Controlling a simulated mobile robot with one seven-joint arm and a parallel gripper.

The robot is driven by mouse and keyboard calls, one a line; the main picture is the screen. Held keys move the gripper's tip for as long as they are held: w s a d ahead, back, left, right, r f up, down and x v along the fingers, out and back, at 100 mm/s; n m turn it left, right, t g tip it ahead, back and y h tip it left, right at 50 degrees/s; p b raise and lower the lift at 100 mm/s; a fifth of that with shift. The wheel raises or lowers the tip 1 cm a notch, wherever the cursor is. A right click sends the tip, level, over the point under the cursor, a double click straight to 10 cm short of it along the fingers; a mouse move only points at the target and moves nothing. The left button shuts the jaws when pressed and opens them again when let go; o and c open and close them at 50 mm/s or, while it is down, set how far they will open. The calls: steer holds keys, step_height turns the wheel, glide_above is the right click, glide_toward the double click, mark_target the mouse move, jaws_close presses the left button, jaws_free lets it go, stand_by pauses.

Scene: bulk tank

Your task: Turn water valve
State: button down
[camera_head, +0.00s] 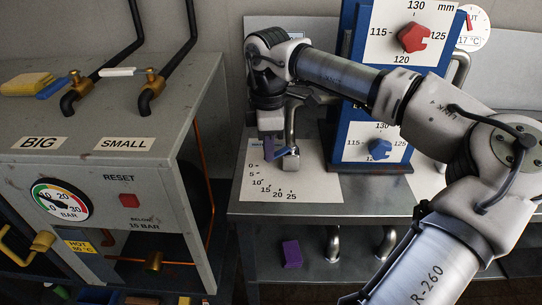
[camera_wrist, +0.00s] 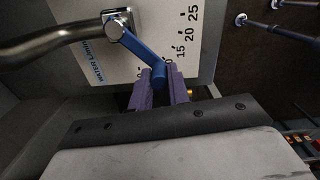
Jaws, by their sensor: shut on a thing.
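The water valve is a blue lever (camera_wrist: 137,45) on a square metal block (camera_wrist: 118,22) at a bent steel pipe (camera_wrist: 45,43). It stands over a white scale plate (camera_wrist: 185,18) marked 0 to 25. In the wrist view the lever slants down right from its pivot. My gripper (camera_wrist: 159,88) has its two purple fingers shut on the lever's round blue end, one on each side. In the head view my gripper (camera_head: 270,150) hangs above the plate, left of the pipe. The fingers hide the low scale marks, so the exact reading cannot be told.
A blue panel (camera_head: 345,110) with red and blue knobs stands right of the valve, partly behind my arm. A grey cabinet (camera_head: 150,190) with a pressure gauge (camera_head: 61,200) stands left. A purple block (camera_head: 292,253) lies on the shelf below. The bench front (camera_head: 330,208) is clear.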

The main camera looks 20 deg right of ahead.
steer(key=shift+w+a+m+b, duration=0.1)
steer(key=shift+w+m+b, duration=0.2)
steer(key=shift+m, duration=0.2)
steer(key=c, duration=1.3)
jaws_free()
